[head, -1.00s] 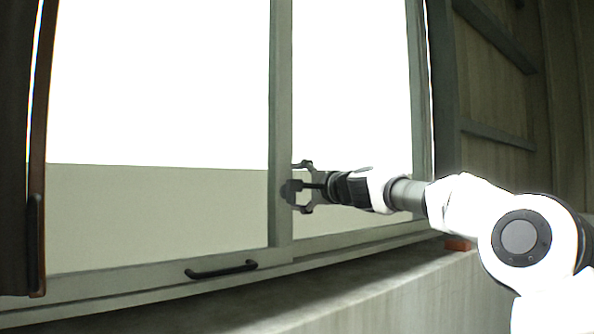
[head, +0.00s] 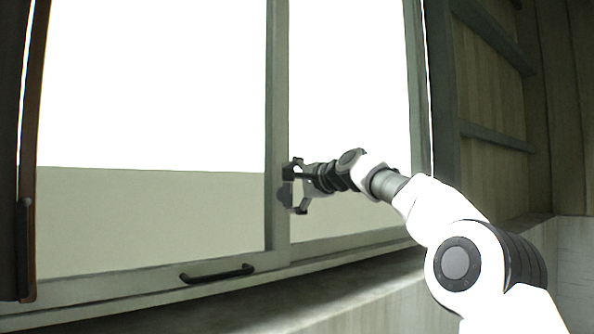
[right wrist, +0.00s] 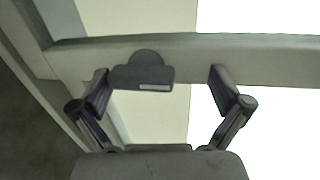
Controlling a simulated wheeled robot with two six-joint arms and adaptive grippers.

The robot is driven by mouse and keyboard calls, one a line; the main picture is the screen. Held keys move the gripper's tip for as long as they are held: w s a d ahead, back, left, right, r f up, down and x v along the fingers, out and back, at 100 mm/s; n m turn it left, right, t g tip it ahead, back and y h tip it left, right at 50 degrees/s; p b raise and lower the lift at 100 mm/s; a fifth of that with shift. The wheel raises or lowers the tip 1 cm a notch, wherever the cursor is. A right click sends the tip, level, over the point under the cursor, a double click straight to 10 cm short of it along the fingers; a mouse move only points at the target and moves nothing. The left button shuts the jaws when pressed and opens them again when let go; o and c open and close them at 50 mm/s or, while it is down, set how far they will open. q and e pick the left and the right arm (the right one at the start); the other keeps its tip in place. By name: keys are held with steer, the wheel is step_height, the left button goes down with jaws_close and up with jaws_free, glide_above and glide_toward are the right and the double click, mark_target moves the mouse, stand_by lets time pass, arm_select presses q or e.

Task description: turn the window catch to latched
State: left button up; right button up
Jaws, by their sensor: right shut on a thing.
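The window catch is a small dark piece with a rounded hub and a short flat bar, mounted on the upright green-grey frame bar. It shows in the right wrist view (right wrist: 143,75), and in the head view it is partly covered (head: 285,191). My left gripper is not in view.
A dark pull handle (head: 217,273) sits on the lower sash rail. A concrete sill (head: 330,300) runs below the window. A brown shutter edge (head: 32,170) stands at the left. A ribbed wall (head: 490,130) is at the right.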

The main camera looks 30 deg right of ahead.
steer(key=shift+s+a+r+b, duration=0.25)
steer(key=shift+s+r+b, duration=0.05)
steer(key=shift+r, duration=0.05)
steer(key=shift+s+a+f+b, duration=0.1)
steer(key=shift+s+a+b, duration=0.25)
steer(key=shift+s+b, duration=0.2)
steer(key=a+f+b+v, duration=0.1)
steer(key=b+v, duration=0.2)
steer(key=v, duration=0.5)
steer(key=shift+s+d, duration=0.2)
steer(key=shift+d, duration=0.05)
steer(key=shift+r, duration=0.1)
